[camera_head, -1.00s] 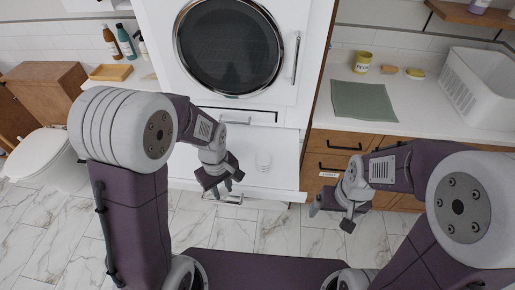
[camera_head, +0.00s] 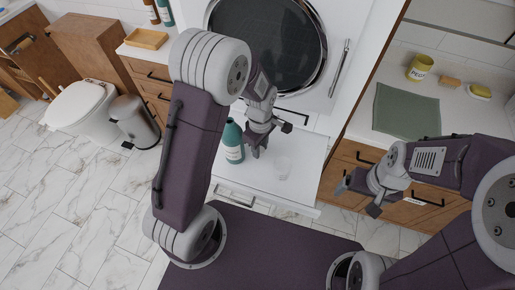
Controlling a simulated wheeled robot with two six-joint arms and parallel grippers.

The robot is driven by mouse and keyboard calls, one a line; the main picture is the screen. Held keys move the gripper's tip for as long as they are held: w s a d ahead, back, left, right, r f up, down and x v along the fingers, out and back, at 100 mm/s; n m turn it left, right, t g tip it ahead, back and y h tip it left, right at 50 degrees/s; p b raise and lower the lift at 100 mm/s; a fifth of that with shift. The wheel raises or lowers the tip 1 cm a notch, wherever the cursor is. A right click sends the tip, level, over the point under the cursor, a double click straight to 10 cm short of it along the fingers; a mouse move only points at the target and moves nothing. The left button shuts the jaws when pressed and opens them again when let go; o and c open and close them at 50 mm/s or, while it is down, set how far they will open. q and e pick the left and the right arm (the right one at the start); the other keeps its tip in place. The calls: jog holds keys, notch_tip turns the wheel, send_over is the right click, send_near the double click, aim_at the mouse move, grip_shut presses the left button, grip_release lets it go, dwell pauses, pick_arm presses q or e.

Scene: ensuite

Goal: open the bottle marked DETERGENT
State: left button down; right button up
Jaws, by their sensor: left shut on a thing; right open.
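A teal bottle (camera_head: 233,146) with a white label stands upright on the white pulled-out shelf (camera_head: 297,195) below the washing machine. Its label is too small to read. My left gripper (camera_head: 268,141) is just right of the bottle, apart from it in the picture. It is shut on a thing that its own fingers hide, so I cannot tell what. My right gripper (camera_head: 357,197) is open and empty, right of the shelf and before the wooden drawers.
The washing machine (camera_head: 265,42) rises behind. A green cloth (camera_head: 406,110) and a yellow pot (camera_head: 421,68) are on the right counter. A wooden tray (camera_head: 147,38) and more bottles (camera_head: 164,12) are at the left.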

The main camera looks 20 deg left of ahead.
pick_arm(q)
jog(key=shift+w+a+f, duration=0.25)
jog(key=shift+w, duration=0.15)
jog(key=shift+w+a+f, duration=0.2)
jog(key=shift+w, duration=0.2)
jog(key=shift+w+a+f, duration=0.15)
jog(key=shift+a, duration=0.05)
jog(key=shift+s, duration=0.2)
jog(key=f, duration=0.4)
jog(key=shift+w+f+p, duration=0.1)
jog(key=shift+w+p, duration=0.15)
jog(key=shift+p, duration=0.05)
jog(key=shift+s, duration=0.1)
pick_arm(e)
jog(key=shift+s+r, duration=0.2)
jog(key=shift+r, duration=0.25)
jog(key=shift+s, duration=0.1)
pick_arm(q)
jog(key=shift+f, duration=0.15)
jog(key=c, duration=1.1)
grip_release()
pick_arm(e)
jog(key=shift+f, duration=0.15)
